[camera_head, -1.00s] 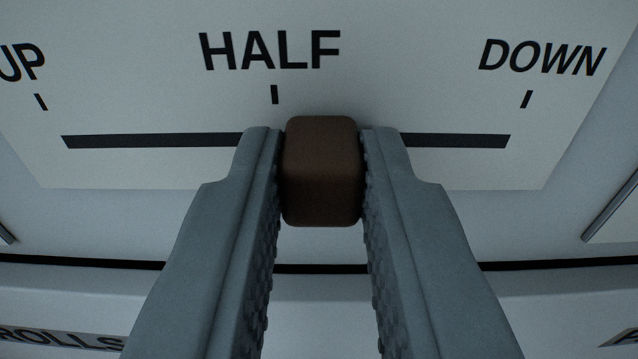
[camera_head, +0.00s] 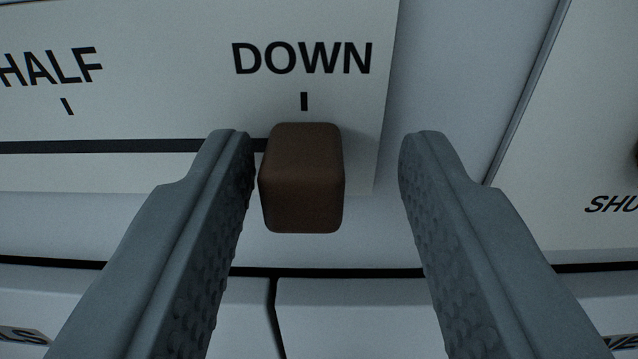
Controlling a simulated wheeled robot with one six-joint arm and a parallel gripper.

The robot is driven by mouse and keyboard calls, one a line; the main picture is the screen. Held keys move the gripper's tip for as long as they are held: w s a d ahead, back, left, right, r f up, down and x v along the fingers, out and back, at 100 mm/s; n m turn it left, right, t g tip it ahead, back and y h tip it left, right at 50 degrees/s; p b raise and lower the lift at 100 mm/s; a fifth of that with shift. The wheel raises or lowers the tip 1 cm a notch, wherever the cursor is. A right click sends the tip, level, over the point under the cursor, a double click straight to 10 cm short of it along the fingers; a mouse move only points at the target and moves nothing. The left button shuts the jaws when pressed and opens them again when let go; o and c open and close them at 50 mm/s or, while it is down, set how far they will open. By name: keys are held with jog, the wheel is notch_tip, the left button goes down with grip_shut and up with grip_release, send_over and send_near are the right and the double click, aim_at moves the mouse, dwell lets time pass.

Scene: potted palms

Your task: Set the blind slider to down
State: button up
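The blind slider's brown knob (camera_head: 302,178) stands under the DOWN label (camera_head: 302,59) and its tick mark, at the right end of the black slot (camera_head: 120,147). The HALF label (camera_head: 50,67) is at the left of the view. My gripper (camera_head: 328,150) is open around the knob. The left finger is close beside the knob's left side, and I cannot tell whether it touches. A clear gap lies between the knob and the right finger. The slot's right end is hidden behind the knob and left finger.
A second label panel (camera_head: 575,110) is at the right, with lettering beginning "SHU" and a dark part cut off at the edge. Below the slider panel runs a black seam (camera_head: 350,272) with pale fronts under it. The surface between the panels is bare.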

jog(key=shift+s, duration=0.15)
jog(key=s, duration=1.7)
jog(key=s+a+r+h, duration=0.1)
jog(key=s+a+r, duration=0.25)
jog(key=r, duration=0.65)
jog(key=s+a+r, duration=0.3)
jog(key=s+r, duration=0.2)
jog(key=r, duration=0.4)
jog(key=s+a+r, duration=0.3)
jog(key=s+r, duration=0.3)
jog(key=s, duration=0.3)
jog(key=s+a+r+y, duration=0.1)
jog(key=s+a+r, duration=0.2)
jog(key=s+r, duration=0.3)
jog(key=s, duration=0.3)
jog(key=shift+g, duration=0.3)
jog(key=shift+s+d, duration=0.1)
jog(key=shift+d, duration=0.05)
